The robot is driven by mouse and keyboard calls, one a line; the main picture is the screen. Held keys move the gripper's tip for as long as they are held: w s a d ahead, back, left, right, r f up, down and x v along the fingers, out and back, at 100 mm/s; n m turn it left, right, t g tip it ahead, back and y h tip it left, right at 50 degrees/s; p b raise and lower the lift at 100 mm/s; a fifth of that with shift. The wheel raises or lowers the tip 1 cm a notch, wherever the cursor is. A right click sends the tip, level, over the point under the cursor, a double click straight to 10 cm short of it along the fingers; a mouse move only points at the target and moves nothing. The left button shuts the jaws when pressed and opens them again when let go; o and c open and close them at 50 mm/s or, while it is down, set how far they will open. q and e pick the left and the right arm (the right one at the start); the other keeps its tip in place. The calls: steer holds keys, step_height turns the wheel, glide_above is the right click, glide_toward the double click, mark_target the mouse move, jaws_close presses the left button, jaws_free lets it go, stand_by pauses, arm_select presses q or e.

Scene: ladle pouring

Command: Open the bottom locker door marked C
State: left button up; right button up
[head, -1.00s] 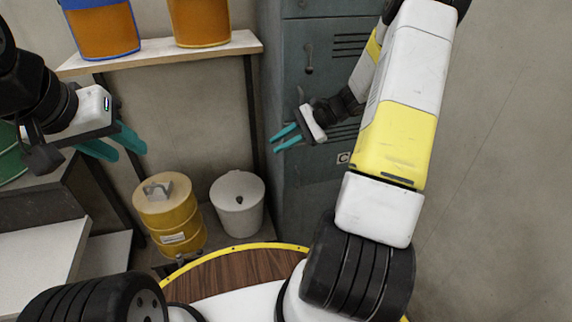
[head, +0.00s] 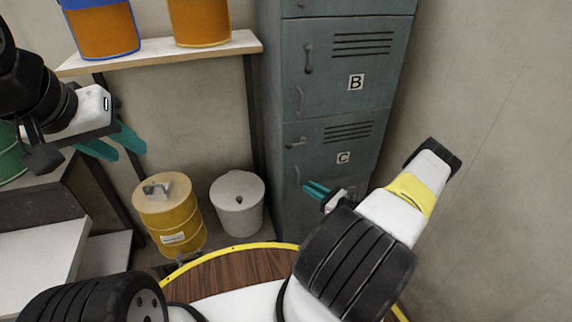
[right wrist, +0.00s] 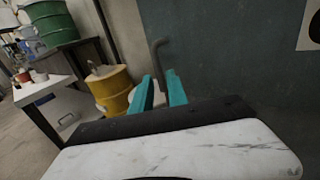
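The grey-blue bottom locker door (head: 345,180) carries a white C label (head: 343,158) and looks flush with the locker front. Its upper lever handle (head: 297,143) lies sideways, while the B door's lever hangs upright. A vertical pull handle (head: 297,177) is below it; a dark upright handle (right wrist: 158,58) also shows in the right wrist view, just beyond the fingertips. My right gripper (head: 316,189) is open and empty in front of door C, right of the pull handle; the gap between its teal fingers (right wrist: 160,92) shows. My left gripper (head: 118,146) is open and empty at the left.
The B door (head: 348,70) above is closed. A yellow drum (head: 170,220) and a white bucket (head: 238,207) stand on the floor left of the locker. A shelf (head: 190,53) with two containers is above them. A bare wall (head: 490,130) is at the right.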

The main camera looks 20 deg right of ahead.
mark_target(298, 188)
steer(key=x, duration=0.6)
steer(key=shift+w+a, duration=0.1)
steer(key=shift+a, duration=0.05)
steer(key=shift+c, duration=0.2)
jaws_close()
stand_by(1.1)
